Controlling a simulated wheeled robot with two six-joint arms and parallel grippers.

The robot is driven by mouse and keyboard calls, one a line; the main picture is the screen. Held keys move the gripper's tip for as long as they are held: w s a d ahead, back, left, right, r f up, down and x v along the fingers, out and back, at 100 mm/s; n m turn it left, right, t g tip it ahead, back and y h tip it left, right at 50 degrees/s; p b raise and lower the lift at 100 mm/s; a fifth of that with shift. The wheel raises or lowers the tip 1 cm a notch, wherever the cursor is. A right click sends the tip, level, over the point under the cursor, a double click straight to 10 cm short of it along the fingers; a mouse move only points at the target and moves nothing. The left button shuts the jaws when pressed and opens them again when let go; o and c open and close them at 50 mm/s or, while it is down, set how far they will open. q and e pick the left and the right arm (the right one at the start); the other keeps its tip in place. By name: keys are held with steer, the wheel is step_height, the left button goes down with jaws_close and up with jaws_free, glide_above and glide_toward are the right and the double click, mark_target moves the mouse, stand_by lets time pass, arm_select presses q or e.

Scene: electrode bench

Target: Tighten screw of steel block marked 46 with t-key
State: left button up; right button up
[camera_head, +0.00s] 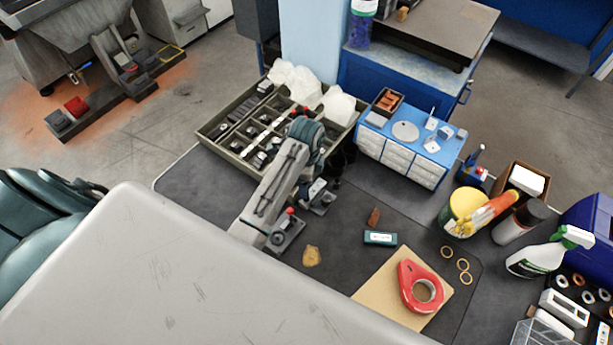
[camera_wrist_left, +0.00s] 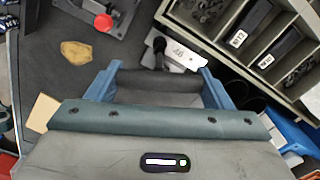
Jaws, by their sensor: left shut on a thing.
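The steel block marked 46 (camera_wrist_left: 182,58) shows in the left wrist view as a pale metal piece, partly covered by my gripper. A black round-ended part (camera_wrist_left: 158,45) stands beside its mark; I cannot tell what it belongs to. My left gripper (camera_wrist_left: 158,76) is right over the block's near side, its blue fingers on either side of a dark bar. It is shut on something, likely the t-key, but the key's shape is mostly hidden. In the head view my left gripper (camera_head: 336,177) is dark and partly hidden by my arm. My right gripper is not in view.
A grey fixture with a red knob (camera_head: 290,212) stands beside the block. A compartment tray (camera_head: 222,146) is behind, a blue drawer unit (camera_head: 398,157) to its right.

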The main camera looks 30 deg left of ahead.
arm_select(q)
steer(key=shift+f, duration=0.5)
steer(key=o, duration=0.4)
steer(key=c, duration=0.4)
steer(key=shift+m, duration=0.3)
